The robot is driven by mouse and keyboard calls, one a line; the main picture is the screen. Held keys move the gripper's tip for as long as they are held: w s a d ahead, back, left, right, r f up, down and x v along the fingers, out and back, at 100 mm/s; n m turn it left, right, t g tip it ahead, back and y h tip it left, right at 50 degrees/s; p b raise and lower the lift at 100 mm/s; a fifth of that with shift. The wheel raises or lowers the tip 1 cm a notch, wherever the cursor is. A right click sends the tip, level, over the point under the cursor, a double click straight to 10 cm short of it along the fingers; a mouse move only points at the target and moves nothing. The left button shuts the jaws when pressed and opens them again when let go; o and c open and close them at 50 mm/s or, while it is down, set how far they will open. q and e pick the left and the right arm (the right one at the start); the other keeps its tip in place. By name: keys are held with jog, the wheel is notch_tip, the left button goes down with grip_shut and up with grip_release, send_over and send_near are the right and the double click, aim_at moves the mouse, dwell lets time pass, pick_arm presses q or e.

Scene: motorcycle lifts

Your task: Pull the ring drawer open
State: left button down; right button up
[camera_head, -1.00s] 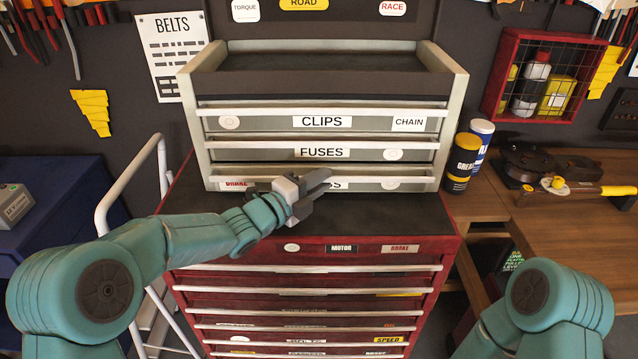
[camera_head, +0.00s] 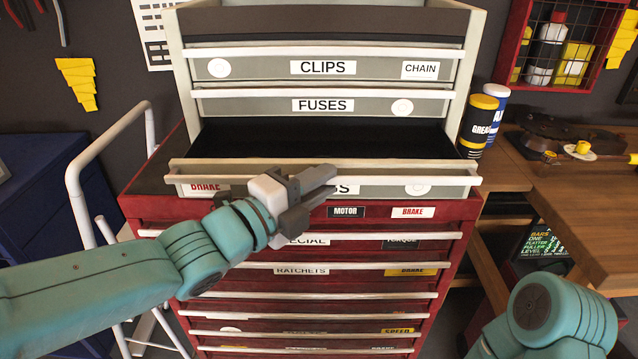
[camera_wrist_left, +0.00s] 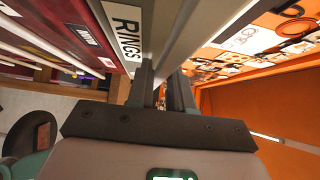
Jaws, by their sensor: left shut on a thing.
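The ring drawer (camera_head: 385,190) is the lowest drawer of the grey upper chest. It stands partly out, and its dark inside (camera_head: 320,142) shows in the head view. Its RINGS label (camera_wrist_left: 127,32) reads clearly in the left wrist view; in the head view my gripper covers most of it. A long pale handle rail (camera_head: 430,174) runs along the drawer's top front edge. My left gripper (camera_head: 322,188) is shut on this rail near its middle; its fingers (camera_wrist_left: 165,85) also show in the wrist view. My right gripper is out of view; only part of that arm shows.
The CLIPS drawer (camera_head: 270,67) and FUSES drawer (camera_head: 250,105) above are shut. A red cabinet (camera_head: 350,240) stands below. A white rail frame (camera_head: 75,190) is at left. Cans (camera_head: 480,122) and a wooden bench (camera_head: 565,200) are at right.

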pick_arm(q)
jog(key=c, duration=1.1)
grip_release()
jog(key=p+v, duration=0.1)
jog(key=v, duration=1.5)
jog(key=shift+s+a+r, duration=0.1)
jog(key=shift+a, duration=0.05)
